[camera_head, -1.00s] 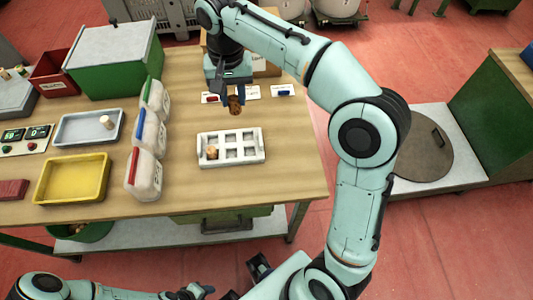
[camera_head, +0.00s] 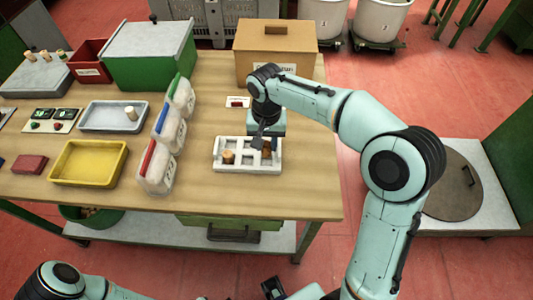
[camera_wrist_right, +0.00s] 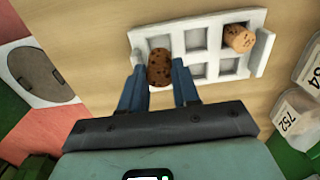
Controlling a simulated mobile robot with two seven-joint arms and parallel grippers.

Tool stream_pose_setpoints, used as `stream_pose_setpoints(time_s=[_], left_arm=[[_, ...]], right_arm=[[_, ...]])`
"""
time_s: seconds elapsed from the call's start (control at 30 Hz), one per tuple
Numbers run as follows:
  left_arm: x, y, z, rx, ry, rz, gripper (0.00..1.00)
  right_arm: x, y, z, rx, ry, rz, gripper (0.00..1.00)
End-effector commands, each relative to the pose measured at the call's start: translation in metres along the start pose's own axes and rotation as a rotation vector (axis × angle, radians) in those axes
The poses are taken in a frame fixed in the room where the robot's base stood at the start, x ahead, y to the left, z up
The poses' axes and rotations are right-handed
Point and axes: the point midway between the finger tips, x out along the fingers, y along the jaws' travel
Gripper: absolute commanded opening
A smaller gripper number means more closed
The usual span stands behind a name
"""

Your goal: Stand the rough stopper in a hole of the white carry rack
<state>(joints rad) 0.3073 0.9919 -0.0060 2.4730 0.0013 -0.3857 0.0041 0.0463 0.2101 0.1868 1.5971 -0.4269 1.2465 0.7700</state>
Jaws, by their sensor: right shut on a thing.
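The rough stopper (camera_wrist_right: 160,68), dark brown and speckled, sits between the two fingers of my right gripper (camera_wrist_right: 159,86), which is shut on it. In the head view my right gripper (camera_head: 266,146) points down at the right end of the white carry rack (camera_head: 219,168). The wrist view shows the stopper over the rack's (camera_wrist_right: 258,62) end column, in line with the far row of holes. I cannot tell whether its lower end is inside a hole. A lighter cork (camera_head: 229,157) stands in the rack's near left hole.
White bins (camera_head: 157,168) with coloured lids stand left of the rack. Farther left are a yellow tray (camera_head: 87,180) and a grey tray (camera_head: 112,128) with a pale stopper. A cardboard box (camera_head: 276,43) stands behind. The table in front of the rack is clear.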

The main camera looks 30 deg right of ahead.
Motion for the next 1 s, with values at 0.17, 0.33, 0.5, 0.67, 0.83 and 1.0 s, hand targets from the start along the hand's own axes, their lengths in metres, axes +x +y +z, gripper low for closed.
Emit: stream_pose_setpoints(time_s=[0.17,0.33,0.5,0.67,0.83,1.0], left_arm=[[0.002,-0.001,0.001,0.000,-0.001,0.000,0.43],[0.006,-0.003,0.001,-0.001,-0.003,-0.001,0.43],[0.007,-0.003,0.002,-0.001,-0.003,-0.001,0.43],[0.006,-0.003,0.001,-0.001,-0.003,-0.001,0.43],[0.009,-0.004,0.002,-0.001,-0.004,-0.001,0.43],[0.009,-0.004,0.002,-0.001,-0.004,-0.001,0.43]], right_arm=[[0.016,0.000,0.000,0.000,-0.001,0.002,0.03],[0.042,0.000,0.000,0.001,-0.002,0.002,0.03],[0.050,0.000,0.000,0.001,0.001,-0.001,0.03],[0.050,0.000,0.000,0.000,0.001,-0.001,0.03],[0.054,0.000,0.000,0.000,0.000,0.000,0.03],[0.053,0.000,0.000,0.000,0.001,0.000,0.41]])
